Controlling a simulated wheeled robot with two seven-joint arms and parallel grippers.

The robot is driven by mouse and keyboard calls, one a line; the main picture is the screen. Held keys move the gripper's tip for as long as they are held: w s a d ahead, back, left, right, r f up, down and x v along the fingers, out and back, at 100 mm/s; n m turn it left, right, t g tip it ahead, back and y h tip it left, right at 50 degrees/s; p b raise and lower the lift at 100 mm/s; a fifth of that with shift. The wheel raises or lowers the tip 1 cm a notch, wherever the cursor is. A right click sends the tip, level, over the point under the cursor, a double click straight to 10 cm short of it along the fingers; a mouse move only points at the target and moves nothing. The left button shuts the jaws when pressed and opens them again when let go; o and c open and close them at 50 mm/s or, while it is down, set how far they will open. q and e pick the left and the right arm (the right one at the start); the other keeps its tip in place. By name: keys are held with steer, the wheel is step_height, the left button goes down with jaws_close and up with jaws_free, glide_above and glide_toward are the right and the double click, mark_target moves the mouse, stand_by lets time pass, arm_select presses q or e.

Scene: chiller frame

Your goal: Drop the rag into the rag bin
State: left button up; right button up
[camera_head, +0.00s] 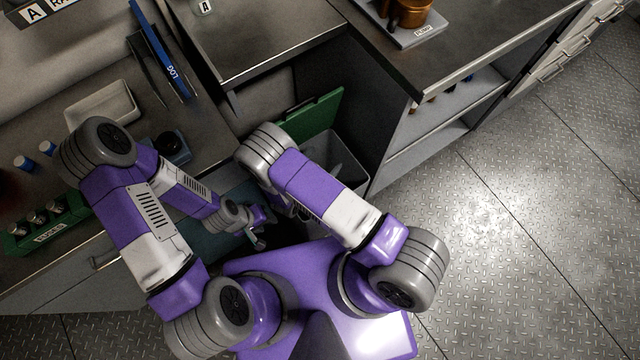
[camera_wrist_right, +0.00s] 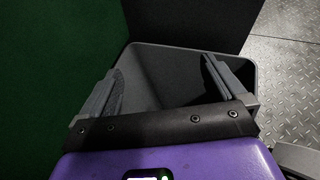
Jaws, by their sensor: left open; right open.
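The grey bin (camera_head: 345,163) with a raised green lid (camera_head: 318,116) stands below the counter, right of centre in the head view; I take it for the rag bin, though no label shows. In the right wrist view the bin (camera_wrist_right: 172,62) lies straight ahead of my right gripper (camera_wrist_right: 168,85). Its two fingers are spread wide, with nothing between them, over the bin's mouth. In the head view my right arm hides that gripper. My left gripper (camera_head: 256,236) is open and empty, low in front of the counter. I see no rag; the bin's inside is mostly dark.
A white tray (camera_head: 103,104), a blue log binder (camera_head: 160,50) and a green fuse rack (camera_head: 45,228) are on the left counter. A shelf unit (camera_head: 440,125) stands right of the bin. The plate floor (camera_head: 530,210) at the right is clear.

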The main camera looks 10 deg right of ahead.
steer(key=shift+r, duration=0.1)
step_height(320, 180, up, 10)
steer(key=p, duration=0.4)
stand_by(0.4)
